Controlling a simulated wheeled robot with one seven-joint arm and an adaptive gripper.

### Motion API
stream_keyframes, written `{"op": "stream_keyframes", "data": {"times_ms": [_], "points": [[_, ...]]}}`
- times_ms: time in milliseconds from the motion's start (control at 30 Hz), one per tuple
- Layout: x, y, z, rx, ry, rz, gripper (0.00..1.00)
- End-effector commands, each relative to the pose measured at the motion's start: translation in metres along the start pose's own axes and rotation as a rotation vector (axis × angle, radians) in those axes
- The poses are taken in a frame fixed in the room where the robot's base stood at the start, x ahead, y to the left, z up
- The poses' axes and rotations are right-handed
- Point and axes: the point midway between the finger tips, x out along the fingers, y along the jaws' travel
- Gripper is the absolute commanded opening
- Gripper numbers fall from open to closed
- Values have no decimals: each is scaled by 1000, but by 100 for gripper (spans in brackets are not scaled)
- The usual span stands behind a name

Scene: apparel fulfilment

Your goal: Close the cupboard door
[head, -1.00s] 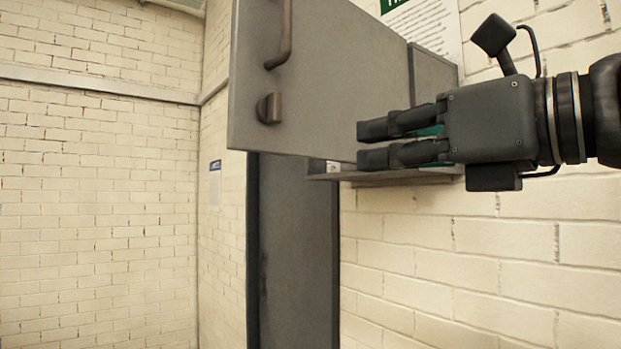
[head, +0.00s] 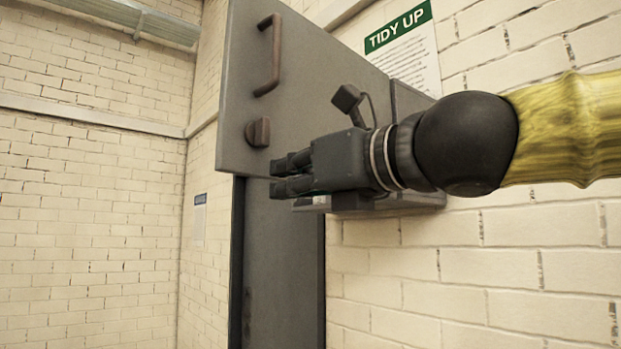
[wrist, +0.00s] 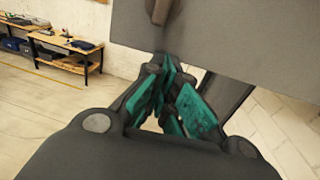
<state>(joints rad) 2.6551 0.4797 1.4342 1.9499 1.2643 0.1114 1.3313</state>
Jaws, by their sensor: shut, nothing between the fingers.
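The grey cupboard door (head: 300,75) stands open, swung out from the wall at the upper middle of the head view. It carries a brown bar handle (head: 275,55) and a brown knob (head: 257,132). My gripper (head: 276,177) is shut and empty, with its fingertips just below and right of the knob, over the door's lower edge. I cannot tell whether it touches the door. In the wrist view the teal finger pads (wrist: 163,72) come together below the door panel (wrist: 235,40), and the knob (wrist: 160,8) shows above them. The cupboard body (head: 405,100) is mostly hidden behind the door.
A green-headed sign (head: 400,35) hangs on the brick wall beside the cupboard. A tall dark grey panel (head: 280,280) stands below the door. Wooden tables (wrist: 65,60) with items on them stand far off, with open floor (wrist: 45,120) before them.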

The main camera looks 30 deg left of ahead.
Motion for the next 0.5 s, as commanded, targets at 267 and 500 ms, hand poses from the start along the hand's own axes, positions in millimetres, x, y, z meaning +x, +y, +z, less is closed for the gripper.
{"op": "stream_keyframes", "data": {"times_ms": [267, 500], "points": [[21, 0, 1, -1, -1, 1, 0], [24, 1, 1, -1, -1, 1, 0]]}}
